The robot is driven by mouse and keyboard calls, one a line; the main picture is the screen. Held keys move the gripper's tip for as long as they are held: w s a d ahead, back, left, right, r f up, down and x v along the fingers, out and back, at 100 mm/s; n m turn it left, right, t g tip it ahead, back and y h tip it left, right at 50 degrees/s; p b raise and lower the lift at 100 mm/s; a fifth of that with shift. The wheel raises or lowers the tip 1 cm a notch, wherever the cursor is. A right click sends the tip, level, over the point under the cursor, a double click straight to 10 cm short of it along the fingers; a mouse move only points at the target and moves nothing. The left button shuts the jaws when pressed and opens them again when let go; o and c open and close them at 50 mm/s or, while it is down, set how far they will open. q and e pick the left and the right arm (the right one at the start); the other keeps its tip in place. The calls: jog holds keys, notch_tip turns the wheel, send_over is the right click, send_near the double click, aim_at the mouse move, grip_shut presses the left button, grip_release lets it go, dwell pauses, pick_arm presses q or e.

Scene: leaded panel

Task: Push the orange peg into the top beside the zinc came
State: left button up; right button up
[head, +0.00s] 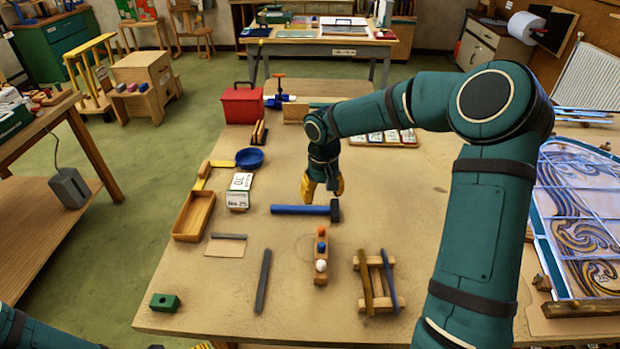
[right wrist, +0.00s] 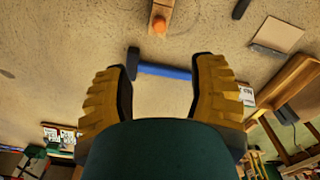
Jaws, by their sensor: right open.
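The orange peg (head: 321,232) stands in the far end of a small wooden block (head: 320,279), with a blue peg (head: 321,247) and a white peg (head: 321,266) nearer me. In the right wrist view an orange peg top (right wrist: 159,24) shows on the block. A dark grey strip (head: 263,281), possibly the zinc came, lies left of the block. My right gripper (head: 322,187) is open and empty above a blue-handled hammer (head: 300,210), beyond the block. In the right wrist view the hammer handle (right wrist: 163,71) shows between its fingers.
A wooden frame with two bars (head: 377,283) is right of the block. The leaded panel (head: 580,215) lies at the far right.

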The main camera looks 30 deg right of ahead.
aim_at(321, 226)
notch_tip(321, 226, down, 14)
jog(key=shift+s+r, duration=0.15)
dwell(0.5)
grip_shut()
dwell(0.5)
